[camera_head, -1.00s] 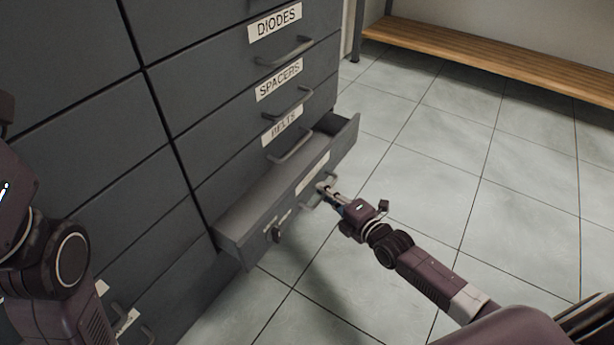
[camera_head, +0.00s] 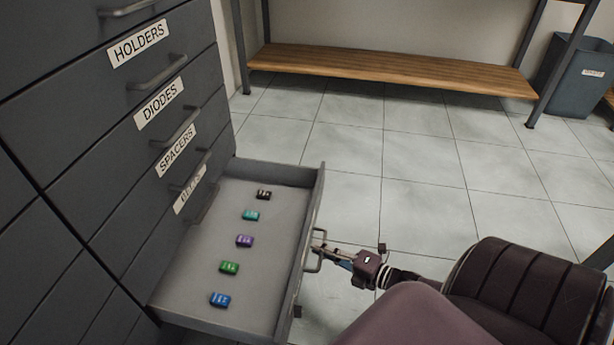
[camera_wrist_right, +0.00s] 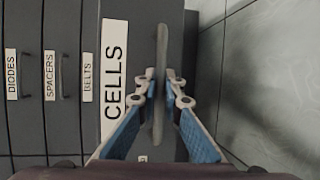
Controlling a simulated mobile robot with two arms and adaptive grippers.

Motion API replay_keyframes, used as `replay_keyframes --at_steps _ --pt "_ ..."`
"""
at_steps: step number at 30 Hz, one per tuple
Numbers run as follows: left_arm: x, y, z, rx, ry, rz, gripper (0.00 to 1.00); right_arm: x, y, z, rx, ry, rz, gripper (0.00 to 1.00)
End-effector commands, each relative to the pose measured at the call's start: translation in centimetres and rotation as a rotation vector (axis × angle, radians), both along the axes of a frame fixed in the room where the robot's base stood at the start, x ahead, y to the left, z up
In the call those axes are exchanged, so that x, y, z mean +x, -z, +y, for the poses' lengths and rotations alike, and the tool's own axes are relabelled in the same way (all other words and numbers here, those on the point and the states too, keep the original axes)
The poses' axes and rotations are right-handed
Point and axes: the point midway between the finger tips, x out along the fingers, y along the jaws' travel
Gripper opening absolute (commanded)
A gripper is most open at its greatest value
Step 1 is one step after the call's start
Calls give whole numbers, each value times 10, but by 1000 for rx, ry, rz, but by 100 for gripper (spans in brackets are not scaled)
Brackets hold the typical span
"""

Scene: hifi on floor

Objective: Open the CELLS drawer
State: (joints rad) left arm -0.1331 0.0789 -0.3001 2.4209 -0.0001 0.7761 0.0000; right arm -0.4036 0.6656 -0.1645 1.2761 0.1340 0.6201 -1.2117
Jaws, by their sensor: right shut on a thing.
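The CELLS drawer (camera_head: 262,210) is pulled well out of the grey cabinet below the BELTS drawer. Several small coloured blocks lie in a row inside it, among them a blue one (camera_head: 220,300) and a green one (camera_head: 229,267). In the right wrist view the CELLS label (camera_wrist_right: 114,80) shows beside the drawer's bar handle (camera_wrist_right: 161,85). My right gripper (camera_head: 318,243) is shut on the handle (camera_head: 313,262), with a fingertip on each side of the bar in the right wrist view (camera_wrist_right: 160,88). My left gripper is not in view.
The cabinet's closed drawers, labelled HOLDERS (camera_head: 140,43), DIODES (camera_head: 159,103), SPACERS (camera_head: 176,150) and BELTS, stand above the open one. A wooden bench (camera_head: 390,72) and a grey bin (camera_head: 577,75) are at the back. The tiled floor (camera_head: 430,185) between is clear.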

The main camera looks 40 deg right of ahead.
Motion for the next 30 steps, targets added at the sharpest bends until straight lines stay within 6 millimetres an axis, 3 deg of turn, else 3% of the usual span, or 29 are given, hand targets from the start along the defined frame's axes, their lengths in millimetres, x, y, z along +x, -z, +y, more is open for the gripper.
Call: replay_keyframes --at_steps 16,17,18,30 --pt "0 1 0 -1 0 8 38 -7 1 -6 -1 1 2 0" --pt "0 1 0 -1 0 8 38 -7 1 -6 -1 1 2 10" --pt "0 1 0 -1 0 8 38 -7 1 -6 -1 1 2 15" --pt "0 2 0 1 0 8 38 -14 0 -8 -1 1 2 16"
